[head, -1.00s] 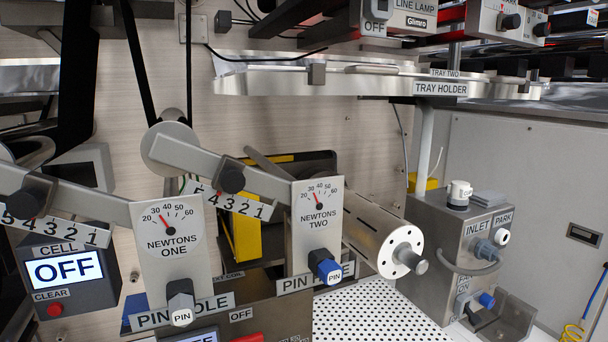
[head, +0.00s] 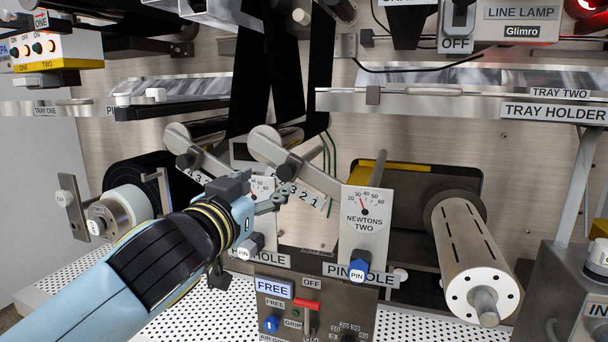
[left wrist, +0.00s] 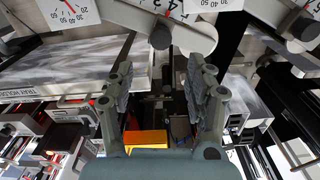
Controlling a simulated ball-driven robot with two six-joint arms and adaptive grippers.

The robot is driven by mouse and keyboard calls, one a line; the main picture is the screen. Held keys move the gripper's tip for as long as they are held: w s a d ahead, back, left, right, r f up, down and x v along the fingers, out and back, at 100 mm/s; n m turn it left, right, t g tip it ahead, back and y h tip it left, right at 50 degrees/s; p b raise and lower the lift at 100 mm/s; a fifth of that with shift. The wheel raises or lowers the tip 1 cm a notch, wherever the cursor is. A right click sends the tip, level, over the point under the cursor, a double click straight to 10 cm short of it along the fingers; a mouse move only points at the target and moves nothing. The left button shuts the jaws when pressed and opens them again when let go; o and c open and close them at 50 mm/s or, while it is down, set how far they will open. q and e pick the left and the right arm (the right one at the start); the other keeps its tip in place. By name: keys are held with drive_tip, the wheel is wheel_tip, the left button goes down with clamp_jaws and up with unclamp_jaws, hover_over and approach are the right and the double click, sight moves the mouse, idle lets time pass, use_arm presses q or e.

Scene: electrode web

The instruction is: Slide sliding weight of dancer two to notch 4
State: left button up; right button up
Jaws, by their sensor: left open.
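Dancer two's slanted metal arm (head: 318,180) runs from its roller (head: 265,143) down to the NEWTONS TWO plate (head: 366,225). Its sliding weight, a black knob (head: 287,170), sits on the arm's upper part. The numbered notch scale (head: 304,196) hangs below; 3, 2 and 1 show, and my gripper covers its left part. I cannot tell which notch the weight is at. My left gripper (head: 277,198) is open just below the weight. In the left wrist view, upside down, the fingers (left wrist: 161,75) are apart, with a black knob (left wrist: 160,37) beyond the tips. My right gripper is not in view.
Dancer one, with its own black weight (head: 185,160), stands close on the left, partly behind my arm. A metal roller (head: 470,255) sticks out at the right. A control panel (head: 315,305) with a red lever is below. The tray holder (head: 450,102) is above right.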

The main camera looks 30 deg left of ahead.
sight(284, 173)
use_arm(q)
drive_tip(key=x, duration=1)
drive_tip(key=shift+w+a+f, duration=0.15)
clamp_jaws()
